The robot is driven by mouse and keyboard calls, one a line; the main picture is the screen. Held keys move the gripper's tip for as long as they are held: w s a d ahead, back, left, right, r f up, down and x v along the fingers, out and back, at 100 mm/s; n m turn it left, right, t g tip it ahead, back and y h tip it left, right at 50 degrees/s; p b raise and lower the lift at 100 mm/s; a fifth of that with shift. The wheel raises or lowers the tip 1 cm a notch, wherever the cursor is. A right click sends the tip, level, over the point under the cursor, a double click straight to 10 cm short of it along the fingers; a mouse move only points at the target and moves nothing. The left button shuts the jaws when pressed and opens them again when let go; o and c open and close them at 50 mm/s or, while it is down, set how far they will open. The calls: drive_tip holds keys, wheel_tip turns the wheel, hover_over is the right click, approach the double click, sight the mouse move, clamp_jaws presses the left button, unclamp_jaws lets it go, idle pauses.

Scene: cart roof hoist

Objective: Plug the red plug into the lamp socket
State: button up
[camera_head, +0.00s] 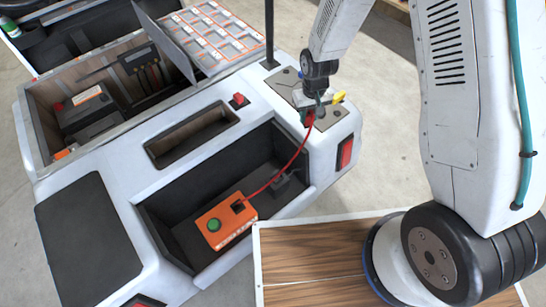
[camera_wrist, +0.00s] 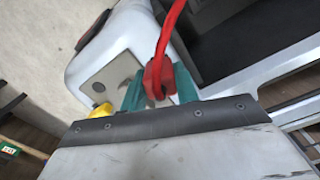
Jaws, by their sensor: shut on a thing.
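My gripper (camera_head: 313,110) is shut on the red plug (camera_head: 308,120), above the grey plate (camera_head: 332,116) at the cart's corner. In the wrist view the red plug (camera_wrist: 158,79) sits between the teal fingers of my gripper (camera_wrist: 160,92). The red cord (camera_head: 292,163) runs from the plug down to an orange box (camera_head: 225,222) with a green button, in the cart's open bay. I cannot pick out the lamp socket for certain; my gripper hides part of the plate. The wrist view shows the grey plate (camera_wrist: 118,74) beside the fingers, with a dark mark.
A yellow part (camera_head: 339,97) shows beside my gripper. A black pole (camera_head: 269,35) rises from the cart roof (camera_head: 230,72). A wooden-topped surface (camera_head: 310,255) is in front of the cart.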

drive_tip(key=s+a+f+n, duration=0.4)
drive_tip(key=s+a+f, duration=0.4)
drive_tip(key=a+f, duration=0.2)
drive_tip(key=shift+s+a+f, duration=0.4)
drive_tip(key=shift+f, duration=0.4)
drive_tip(key=shift+f, duration=2.85)
drive_tip(key=shift+d+f, duration=0.1)
drive_tip(key=shift+f, duration=1.55)
drive_tip(key=o, duration=1.1)
drive_tip(key=shift+c, duration=0.2)
